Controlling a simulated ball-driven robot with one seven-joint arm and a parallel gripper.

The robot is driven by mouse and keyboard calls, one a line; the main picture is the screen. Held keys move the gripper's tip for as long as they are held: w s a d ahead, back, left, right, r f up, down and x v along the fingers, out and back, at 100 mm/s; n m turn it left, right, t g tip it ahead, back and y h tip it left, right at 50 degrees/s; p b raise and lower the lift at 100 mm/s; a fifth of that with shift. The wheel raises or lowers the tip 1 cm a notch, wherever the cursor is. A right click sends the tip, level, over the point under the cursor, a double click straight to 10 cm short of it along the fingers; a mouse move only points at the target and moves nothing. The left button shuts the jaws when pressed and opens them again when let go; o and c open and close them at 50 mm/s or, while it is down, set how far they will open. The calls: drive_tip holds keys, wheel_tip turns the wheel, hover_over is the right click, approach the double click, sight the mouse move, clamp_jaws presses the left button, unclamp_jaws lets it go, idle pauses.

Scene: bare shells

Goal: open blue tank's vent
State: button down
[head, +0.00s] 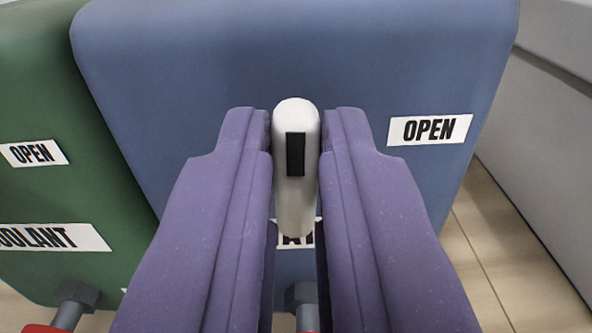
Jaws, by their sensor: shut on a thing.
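The blue tank (290,55) fills the upper middle of the view. An "OPEN" label (430,130) is on its face at the right. A white rounded handle (296,210) with a black rectangular mark stands upright in front of the tank's face. My gripper (296,140), with two purple fingers, is shut on this handle, one finger on each side. The fingers hide much of the tank's lower face, including most of a white label behind the handle. The handle's mount on the tank is hidden.
A green tank (50,100) with "OPEN" and partly cut-off "COOLANT" labels stands close at the left. Pipe fittings with red parts show below both tanks. A grey wall or cabinet (545,130) is at the right, with a strip of wooden floor (480,250) between.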

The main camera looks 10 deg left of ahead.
drive_tip(key=m+b, duration=0.2)
drive_tip(key=m, duration=0.1)
drive_tip(key=shift+d+f+m, duration=0.1)
drive_tip(key=shift+d+m, duration=0.05)
drive_tip(key=shift+m, duration=0.25)
drive_tip(key=shift+w+d+f+m+b, duration=0.15)
drive_tip(key=shift+m+b, duration=0.25)
drive_tip(key=shift+m, duration=1.85)
drive_tip(key=shift+s+d+f+m+b, duration=0.15)
drive_tip(key=shift+m+b, duration=0.2)
drive_tip(key=shift+m, duration=1.85)
drive_tip(key=shift+w+d+f+m+b, duration=0.15)
drive_tip(key=shift+m+b, duration=0.25)
drive_tip(key=shift+m, duration=1.85)
drive_tip(key=c, duration=1.1)
unclamp_jaws()
drive_tip(key=shift+f, duration=0.1)
